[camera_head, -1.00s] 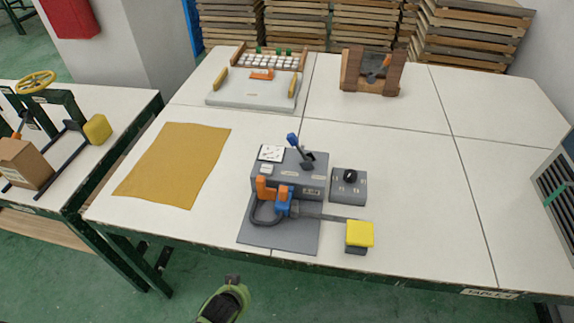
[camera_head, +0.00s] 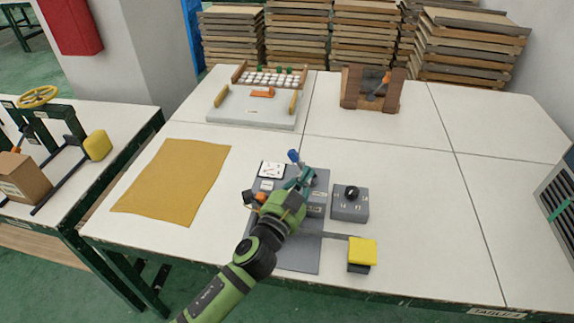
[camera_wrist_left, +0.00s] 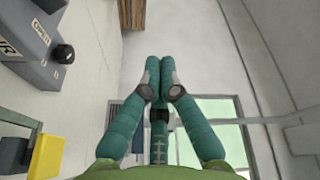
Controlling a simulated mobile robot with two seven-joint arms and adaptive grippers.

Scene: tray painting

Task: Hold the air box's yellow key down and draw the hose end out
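The grey air box (camera_head: 318,205) stands on its base plate on the table, partly hidden behind my left gripper. The yellow key (camera_head: 362,251) sits at the end of a grey bar at the box's lower right; it also shows in the left wrist view (camera_wrist_left: 45,157). My left gripper (camera_head: 303,180) is in front of and above the air box, its teal fingers near the blue-tipped lever (camera_head: 294,157). In the wrist view its fingertips (camera_wrist_left: 159,72) meet with nothing visible between them. The hose and its blue end are hidden; only a bit of orange (camera_head: 262,196) shows. My right gripper is not in view.
A small grey box with a black knob (camera_head: 350,203) stands right of the air box. A mustard cloth (camera_head: 172,183) lies to the left. A grey tray (camera_head: 252,110) and a wooden stand (camera_head: 373,90) are at the back. The table's right part is clear.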

